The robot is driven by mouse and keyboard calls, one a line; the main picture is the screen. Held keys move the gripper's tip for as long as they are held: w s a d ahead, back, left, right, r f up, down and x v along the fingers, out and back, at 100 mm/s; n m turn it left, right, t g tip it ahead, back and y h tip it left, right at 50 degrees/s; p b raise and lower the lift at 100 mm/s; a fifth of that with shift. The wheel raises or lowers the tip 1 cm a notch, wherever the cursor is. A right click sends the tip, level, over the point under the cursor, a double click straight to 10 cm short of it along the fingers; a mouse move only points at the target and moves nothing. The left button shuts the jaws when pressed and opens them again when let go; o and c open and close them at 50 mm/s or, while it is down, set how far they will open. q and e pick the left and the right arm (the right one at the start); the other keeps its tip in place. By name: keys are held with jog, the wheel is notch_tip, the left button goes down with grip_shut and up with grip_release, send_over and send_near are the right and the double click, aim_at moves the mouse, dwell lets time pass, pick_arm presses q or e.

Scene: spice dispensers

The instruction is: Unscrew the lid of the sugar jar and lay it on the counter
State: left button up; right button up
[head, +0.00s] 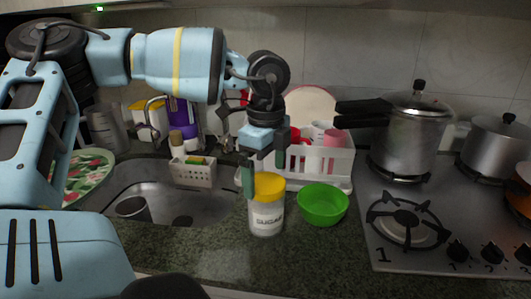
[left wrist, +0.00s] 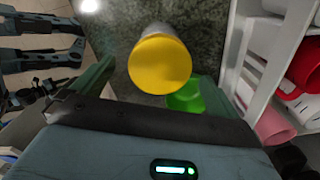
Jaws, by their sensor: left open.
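The sugar jar (head: 266,215) stands upright on the dark counter (head: 330,255), with white contents and a "SUGAR" label. Its yellow lid (head: 267,186) is on top of it. In the left wrist view the lid (left wrist: 160,64) shows from above, in the gap ahead of the fingers. My left gripper (head: 264,175) points down just above and behind the lid, its fingers open and spread about as wide as the lid. It holds nothing. Whether a finger touches the lid cannot be told. My right gripper is not in view.
A green bowl (head: 323,204) stands close to the right of the jar. A white dish rack (head: 340,170) is behind it. The sink (head: 185,205) lies left, the stove (head: 385,255) right with a pressure cooker (head: 411,135). Bare counter lies in front of the jar.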

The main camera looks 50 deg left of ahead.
pick_arm(q)
jog(key=shift+f, duration=0.8)
